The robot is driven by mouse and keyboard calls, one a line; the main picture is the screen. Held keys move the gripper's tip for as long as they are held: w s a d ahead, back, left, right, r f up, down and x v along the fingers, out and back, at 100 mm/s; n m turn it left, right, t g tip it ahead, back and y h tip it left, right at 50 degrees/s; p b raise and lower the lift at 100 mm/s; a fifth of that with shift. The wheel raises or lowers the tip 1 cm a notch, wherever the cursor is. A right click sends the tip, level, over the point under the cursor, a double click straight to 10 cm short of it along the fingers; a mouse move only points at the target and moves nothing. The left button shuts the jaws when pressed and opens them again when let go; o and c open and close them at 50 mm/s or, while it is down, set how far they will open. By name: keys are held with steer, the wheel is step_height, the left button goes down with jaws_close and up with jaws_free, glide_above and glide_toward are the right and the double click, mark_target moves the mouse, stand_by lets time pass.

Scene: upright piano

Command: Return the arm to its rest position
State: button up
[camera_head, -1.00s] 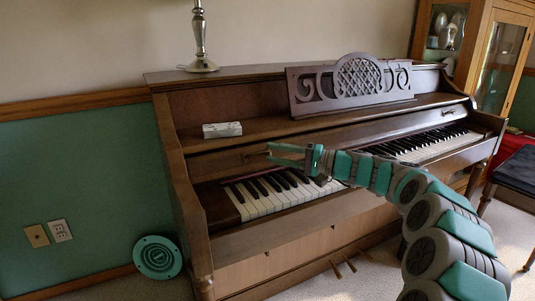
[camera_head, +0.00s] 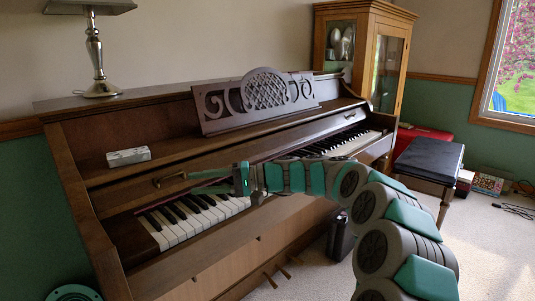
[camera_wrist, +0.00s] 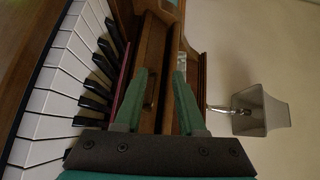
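My gripper (camera_head: 194,182) is in front of the upright piano (camera_head: 85,195), just above the left part of its keyboard (camera_head: 190,216). Its two green fingers are spread with an empty gap between them, which also shows in the wrist view (camera_wrist: 160,78). The fingers point left, toward a small knob (camera_head: 158,182) on the piano's front ledge. They look apart from the knob. My arm stretches out from the lower right of the head view.
A small pale box (camera_head: 128,156) lies on the piano's shelf. A lamp (camera_head: 97,60) stands on top, left of the carved music stand (camera_head: 262,95). A dark bench (camera_head: 430,157) and a glass cabinet (camera_head: 362,50) are to the right. Open carpet lies at lower right.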

steer(key=s+d+f+h, duration=0.2)
steer(key=s+d+h, duration=0.1)
steer(key=s, duration=0.4)
steer(key=s+d+f+h, duration=0.2)
steer(key=s+d, duration=0.2)
steer(key=s, duration=0.3)
steer(key=s+d+f+h, duration=0.3)
steer(key=s, duration=0.4)
steer(key=s+d+f+m+h, duration=0.1)
steer(key=s+d+f+h, duration=0.3)
steer(key=s+d, duration=0.6)
steer(key=s+d+f+m+h, duration=0.1)
steer(key=s+d+f+h, duration=0.4)
steer(key=d, duration=1.1)
steer(key=s+f, duration=0.2)
steer(key=s, duration=0.2)
steer(key=shift+s+d+f+t, duration=0.2)
steer(key=shift+s+f+t, duration=0.05)
steer(key=shift+s+t, duration=0.15)
